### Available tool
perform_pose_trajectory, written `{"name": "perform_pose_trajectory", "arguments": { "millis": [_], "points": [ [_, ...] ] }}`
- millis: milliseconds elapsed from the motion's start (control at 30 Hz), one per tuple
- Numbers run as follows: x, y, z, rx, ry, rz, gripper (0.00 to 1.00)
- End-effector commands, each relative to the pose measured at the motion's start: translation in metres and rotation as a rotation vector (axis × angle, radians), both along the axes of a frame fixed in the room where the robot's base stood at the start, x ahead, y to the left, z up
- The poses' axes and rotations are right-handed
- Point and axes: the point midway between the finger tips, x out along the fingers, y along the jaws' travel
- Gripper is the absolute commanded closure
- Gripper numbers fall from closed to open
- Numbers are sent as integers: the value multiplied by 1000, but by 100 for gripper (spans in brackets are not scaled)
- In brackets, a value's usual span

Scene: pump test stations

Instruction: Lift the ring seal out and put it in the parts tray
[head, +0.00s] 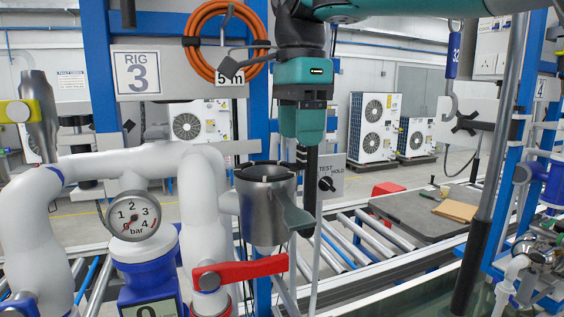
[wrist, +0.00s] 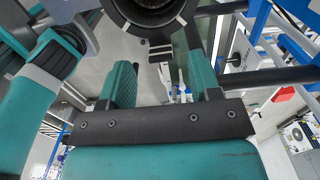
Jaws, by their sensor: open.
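A metal cup-shaped housing (head: 265,215) stands open at the top among the white pipes. A dark ring (head: 265,172), which may be the ring seal, shows at its rim. My gripper (head: 303,148) points down just right of and above the rim in the head view, seemingly apart from it. In the wrist view the two teal fingers of my gripper (wrist: 164,80) are spread with nothing between them. A round black opening (wrist: 150,8) lies at the top edge of that view, beyond the fingers and partly cut off. I cannot clearly make out a parts tray.
A pressure gauge (head: 133,216) and a red lever (head: 240,272) sit close left of and below the housing. A slanted pole (head: 490,160) rises there.

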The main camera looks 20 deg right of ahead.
Motion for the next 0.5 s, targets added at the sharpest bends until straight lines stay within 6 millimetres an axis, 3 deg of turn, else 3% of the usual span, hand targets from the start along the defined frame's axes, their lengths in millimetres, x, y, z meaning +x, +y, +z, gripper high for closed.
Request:
{"name": "perform_pose_trajectory", "arguments": {
  "millis": [200, 467, 500],
  "points": [
    [0, 0, -29, -2, 3, 0, 43],
    [0, 0, -32, -1, -1, 0, 43],
    [0, 0, -32, -1, 0, 0, 49]
  ]
}}
